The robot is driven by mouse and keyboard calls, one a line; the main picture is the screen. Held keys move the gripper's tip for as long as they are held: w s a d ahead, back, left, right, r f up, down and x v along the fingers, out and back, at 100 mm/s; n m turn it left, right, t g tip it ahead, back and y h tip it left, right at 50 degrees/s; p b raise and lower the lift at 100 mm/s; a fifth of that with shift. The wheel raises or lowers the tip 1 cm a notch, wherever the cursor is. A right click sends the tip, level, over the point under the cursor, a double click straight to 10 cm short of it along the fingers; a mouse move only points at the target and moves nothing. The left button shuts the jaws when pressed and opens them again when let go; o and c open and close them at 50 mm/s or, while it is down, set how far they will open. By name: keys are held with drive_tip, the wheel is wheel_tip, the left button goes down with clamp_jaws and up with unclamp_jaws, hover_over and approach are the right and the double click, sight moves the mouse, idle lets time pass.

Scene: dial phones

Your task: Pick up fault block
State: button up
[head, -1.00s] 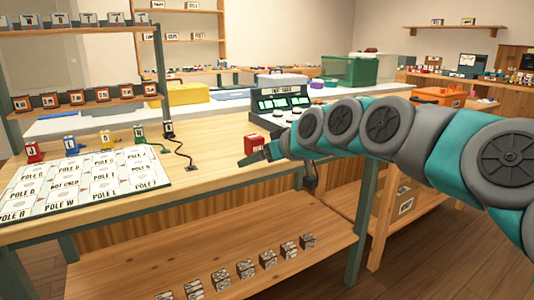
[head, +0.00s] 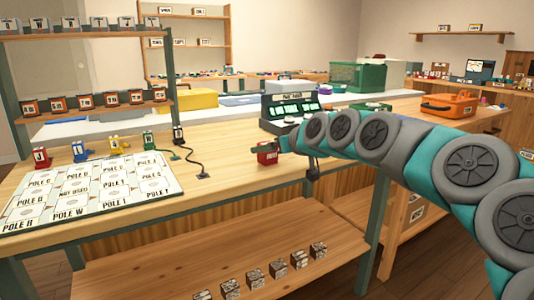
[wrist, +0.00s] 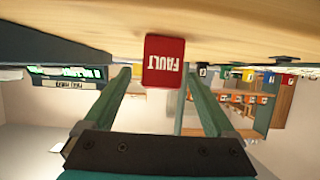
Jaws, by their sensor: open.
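Nothing is held.
A switch panel (head: 290,107) stands behind the block. A board of labelled pole cards (head: 90,190) and coloured tagged pieces (head: 80,151) lie to the left, with a black cable piece (head: 179,137) nearer. Patterned blocks (head: 254,278) sit on the lower shelf.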

drive_tip(key=x, duration=0.4)
drive_tip(key=shift+w+a+f+p, duration=0.2)
drive_tip(key=shift+w+a+p, duration=0.05)
drive_tip(key=shift+a+p, duration=0.1)
drive_tip(key=shift+c, duration=0.2)
clamp_jaws()
idle(0.4)
